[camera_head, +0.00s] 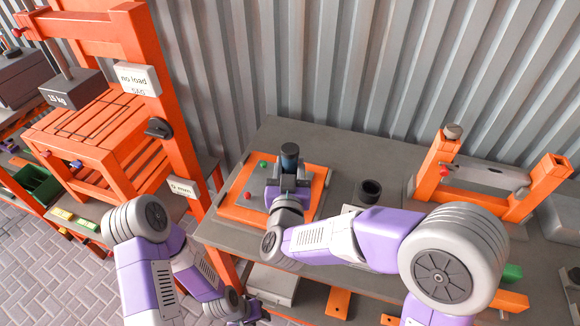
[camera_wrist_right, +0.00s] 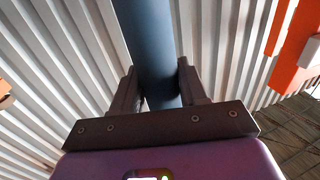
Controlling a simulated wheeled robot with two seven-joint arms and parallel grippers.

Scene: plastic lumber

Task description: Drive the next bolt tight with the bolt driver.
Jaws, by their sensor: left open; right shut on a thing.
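The bolt driver (camera_head: 290,155) is a dark blue cylinder with a black top. It stands upright over the orange plate (camera_head: 235,211) on the grey workbench. My right gripper (camera_head: 288,183) is shut on it; in the right wrist view the driver (camera_wrist_right: 151,45) runs between both fingers of the gripper (camera_wrist_right: 158,92). The driver's lower end is hidden, so I cannot tell whether it touches a bolt. A green bolt head (camera_head: 262,163) and a red one (camera_head: 248,195) show on the plate. My left gripper (camera_head: 254,313) is low at the bottom edge, open, away from the plate.
An orange frame with a grey bar (camera_head: 486,177) stands further right. An orange rack with a weight (camera_head: 72,92) stands at the left. A corrugated wall (camera_head: 350,70) closes off the back.

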